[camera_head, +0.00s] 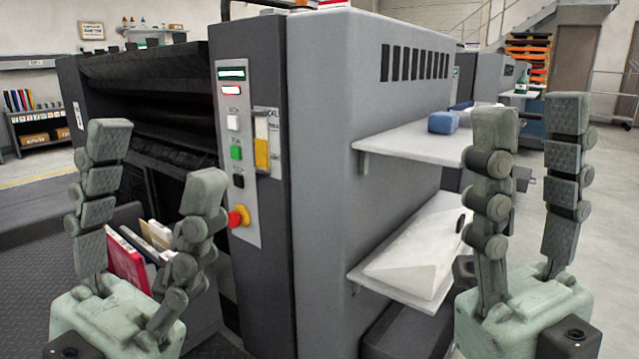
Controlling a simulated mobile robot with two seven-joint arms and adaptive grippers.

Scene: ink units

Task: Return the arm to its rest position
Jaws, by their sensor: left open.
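My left gripper (156,165) stands upright at the lower left, its two fingers spread apart and nothing between them. It is in front of the dark side of the grey machine and partly covers some books. My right gripper (530,120) stands upright at the lower right with its fingers pointing up. A gap shows between its fingers, and nothing is held there. It is in front of the machine's right side and covers part of the shelves. Neither gripper visibly touches anything.
The large grey machine (350,90) fills the middle, with a button panel (236,150). An upper shelf (415,145) bears a blue item (443,122). A lower shelf (385,285) bears a white item (420,245). Books (128,262) stand behind my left gripper. Open floor lies at right.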

